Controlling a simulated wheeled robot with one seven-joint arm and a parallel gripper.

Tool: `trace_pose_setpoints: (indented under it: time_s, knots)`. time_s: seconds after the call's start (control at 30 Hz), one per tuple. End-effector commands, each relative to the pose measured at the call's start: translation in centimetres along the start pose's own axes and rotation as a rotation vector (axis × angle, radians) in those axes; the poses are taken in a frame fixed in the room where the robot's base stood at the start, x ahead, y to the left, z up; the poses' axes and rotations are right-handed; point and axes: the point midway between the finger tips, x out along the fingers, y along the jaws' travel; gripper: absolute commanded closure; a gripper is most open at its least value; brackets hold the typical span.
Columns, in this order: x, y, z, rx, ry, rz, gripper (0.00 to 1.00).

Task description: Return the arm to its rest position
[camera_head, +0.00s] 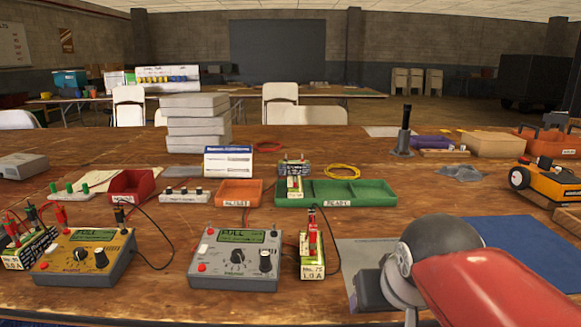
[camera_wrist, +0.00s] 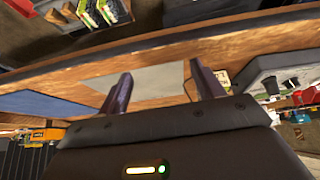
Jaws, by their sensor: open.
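My arm shows at the lower right of the head view as a red link and a grey joint over the front of the bench. My gripper (camera_wrist: 160,85) shows in the wrist view with its two dark fingers spread apart and nothing between them. A grey mat (camera_wrist: 155,80) and the wooden bench top lie beyond the fingers. The grey mat (camera_head: 362,262) is partly covered by my arm.
Near the arm stand a grey charger (camera_head: 235,282) reading FULL, a battery pack (camera_head: 311,262), a yellow charger (camera_head: 85,265) and a blue mat (camera_head: 525,260). A green tray (camera_head: 350,193) holds a battery pack. An orange vehicle (camera_head: 548,187) sits at right.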

Motion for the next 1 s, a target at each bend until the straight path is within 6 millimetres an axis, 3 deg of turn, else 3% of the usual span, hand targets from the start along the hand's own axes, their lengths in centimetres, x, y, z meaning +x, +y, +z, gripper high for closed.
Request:
trace_pose_setpoints:
  time_s: [0.03,0.1,0.3,0.6,0.87,1.0]
  knots:
    - [0.4,0.4,2.3,0.007,-0.011,0.000,0.33]
    - [1.1,0.7,5.0,0.009,-0.029,-0.003,0.33]
    - [3.5,1.1,11.5,0.019,-0.063,-0.011,0.33]
    - [7.0,0.9,13.2,0.017,-0.062,-0.011,0.33]
    - [6.9,0.9,13.2,0.017,-0.062,-0.011,0.33]
    - [6.9,0.9,13.2,0.017,-0.062,-0.011,0.51]
